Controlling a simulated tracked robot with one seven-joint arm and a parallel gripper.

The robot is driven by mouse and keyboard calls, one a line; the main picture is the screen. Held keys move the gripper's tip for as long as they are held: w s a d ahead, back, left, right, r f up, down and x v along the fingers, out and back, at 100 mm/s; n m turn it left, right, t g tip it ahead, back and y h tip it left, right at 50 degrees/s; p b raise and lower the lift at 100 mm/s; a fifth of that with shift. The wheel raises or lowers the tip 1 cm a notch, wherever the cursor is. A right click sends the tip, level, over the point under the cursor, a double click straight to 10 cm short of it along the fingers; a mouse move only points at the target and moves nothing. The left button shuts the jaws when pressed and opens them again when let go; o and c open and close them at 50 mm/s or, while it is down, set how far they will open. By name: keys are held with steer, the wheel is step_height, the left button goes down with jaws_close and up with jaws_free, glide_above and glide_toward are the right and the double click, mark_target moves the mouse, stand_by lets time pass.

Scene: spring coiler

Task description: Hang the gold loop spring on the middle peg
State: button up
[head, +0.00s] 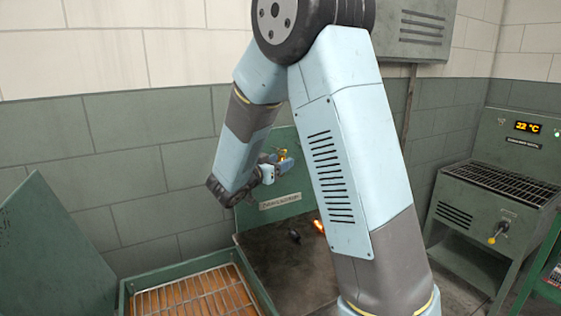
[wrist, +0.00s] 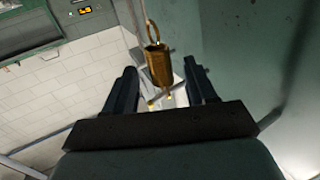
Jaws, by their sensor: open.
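The gold loop spring (wrist: 159,66) shows in the wrist view as a gold coil with a ring at its upper end. It lies between the two fingers of my gripper (wrist: 160,82), which are spread with gaps on both sides. A thin rod shows just below the spring; I cannot tell whether the spring hangs on it. In the head view my gripper (head: 281,167) is small, in front of the green back panel (head: 288,185), with a bit of gold beside it. I cannot make out the middle peg; my arm covers part of the panel.
A green tray with a wire rack (head: 195,300) stands at the lower left. A dark bench surface (head: 285,265) holds a small dark object (head: 295,236) and a glowing orange piece (head: 319,227). A green unit with a grille (head: 500,183) and temperature display stands at the right.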

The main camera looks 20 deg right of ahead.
steer(key=v, duration=1.4)
steer(key=s+d+r+n+g+y, duration=0.1)
steer(key=s+d+n+g+y, duration=0.3)
steer(key=s+d+g, duration=0.75)
steer(key=s+r+n+t+y, duration=0.4)
steer(key=s+n+t+y, duration=0.2)
steer(key=s+y, duration=0.4)
steer(key=shift+s+d+n+y, duration=0.3)
steer(key=shift+s+d+n, duration=0.1)
steer(key=shift+s, duration=0.25)
steer(key=shift+t, duration=0.25)
steer(key=shift+c, duration=0.3)
